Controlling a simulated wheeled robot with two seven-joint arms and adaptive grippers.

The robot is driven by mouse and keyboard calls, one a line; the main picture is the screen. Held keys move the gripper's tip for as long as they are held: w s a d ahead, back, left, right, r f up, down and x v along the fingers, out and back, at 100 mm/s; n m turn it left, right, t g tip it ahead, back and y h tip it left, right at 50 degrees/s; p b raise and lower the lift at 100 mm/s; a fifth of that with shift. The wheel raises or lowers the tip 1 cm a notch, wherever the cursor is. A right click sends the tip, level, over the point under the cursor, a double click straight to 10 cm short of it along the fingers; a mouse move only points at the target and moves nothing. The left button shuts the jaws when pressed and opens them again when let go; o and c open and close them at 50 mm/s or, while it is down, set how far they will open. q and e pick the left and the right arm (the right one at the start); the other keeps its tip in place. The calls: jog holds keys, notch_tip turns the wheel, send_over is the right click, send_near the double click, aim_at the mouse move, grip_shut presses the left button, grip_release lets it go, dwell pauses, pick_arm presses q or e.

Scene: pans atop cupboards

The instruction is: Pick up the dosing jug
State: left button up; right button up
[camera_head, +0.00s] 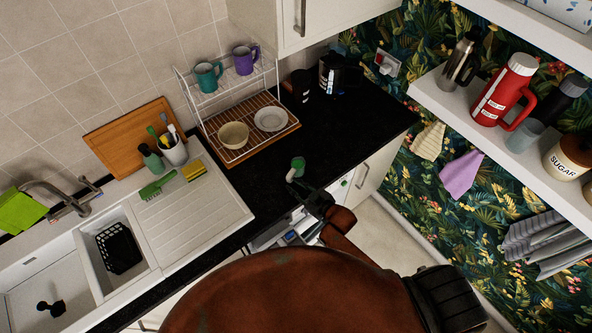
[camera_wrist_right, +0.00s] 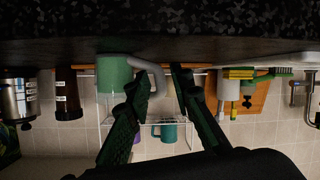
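The dosing jug, a small green vessel with a pale grey handle, stands on the black worktop near its front edge in the head view (camera_head: 298,164). In the right wrist view, which is upside down, the jug (camera_wrist_right: 114,74) is at the upper left with its handle pointing right. My right gripper (camera_head: 312,198) is just in front of the jug in the head view. In the wrist view its two fingers (camera_wrist_right: 157,78) are spread apart, with the handle showing near the gap between their tips. Contact cannot be told. My left gripper is not in view.
A wire rack (camera_head: 236,102) with mugs and bowls stands behind the jug. A sink (camera_head: 68,268) with a drainer, brush and sponge is left. Black jars (camera_head: 332,74) stand at the back corner. A shelf (camera_head: 437,98) with a red flask (camera_head: 504,90) is right. Worktop around the jug is clear.

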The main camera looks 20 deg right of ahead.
aim_at(290, 182)
jog(key=p+x, duration=0.1)
jog(key=x, duration=0.3)
jog(key=shift+w+r, duration=0.1)
jog(key=shift+w, duration=0.25)
jog(key=shift+c, duration=0.7)
grip_shut()
